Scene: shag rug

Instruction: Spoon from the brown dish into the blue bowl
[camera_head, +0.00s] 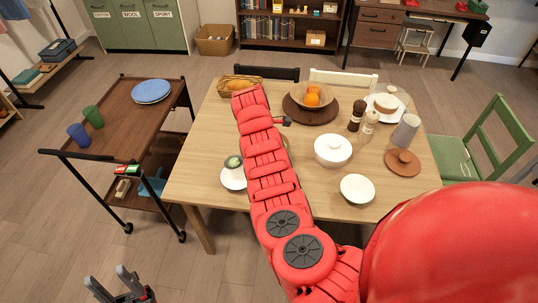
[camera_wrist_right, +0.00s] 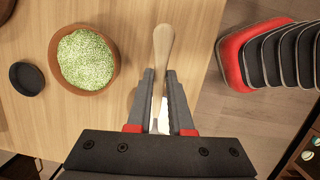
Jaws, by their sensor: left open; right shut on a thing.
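The brown dish (camera_wrist_right: 113,68), full of green grains (camera_wrist_right: 85,58), stands on the wooden table in the right wrist view. My right gripper (camera_wrist_right: 159,74) is shut on a light wooden spoon (camera_wrist_right: 163,42), to the right of the dish and apart from it. My left gripper (camera_head: 121,279) is open and empty at the lower left, over the floor. I cannot make out a blue bowl.
A dark round piece (camera_wrist_right: 26,78) lies left of the dish. A brown cart (camera_head: 140,123) stands left; a green chair (camera_head: 492,145) right.

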